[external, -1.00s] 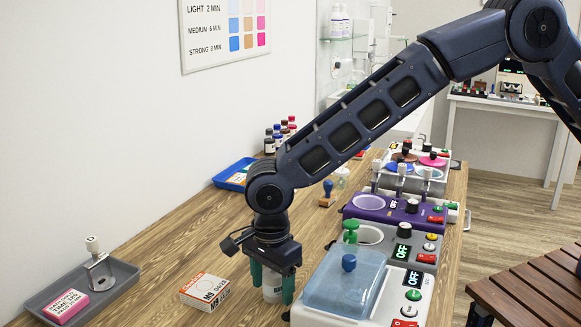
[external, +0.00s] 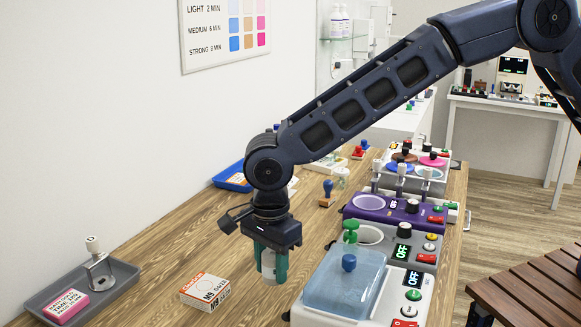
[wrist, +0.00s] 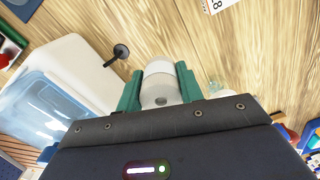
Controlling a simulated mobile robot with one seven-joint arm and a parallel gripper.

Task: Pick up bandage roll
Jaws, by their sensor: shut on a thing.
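The bandage roll (external: 268,264) is a small whitish cylinder between the green fingers of my gripper (external: 271,268). My gripper is shut on it and holds it upright, above the wooden table. In the wrist view the roll (wrist: 160,86) sits between the two green fingers (wrist: 160,92), one on each side. The fingers hide parts of its sides in the external view.
A white and orange gauze box (external: 205,291) lies left of my gripper. A grey tray (external: 112,288) with a pink box is further left. A white device with a blue lid (external: 345,283) stands close on the right. Bare wood lies between box and tray.

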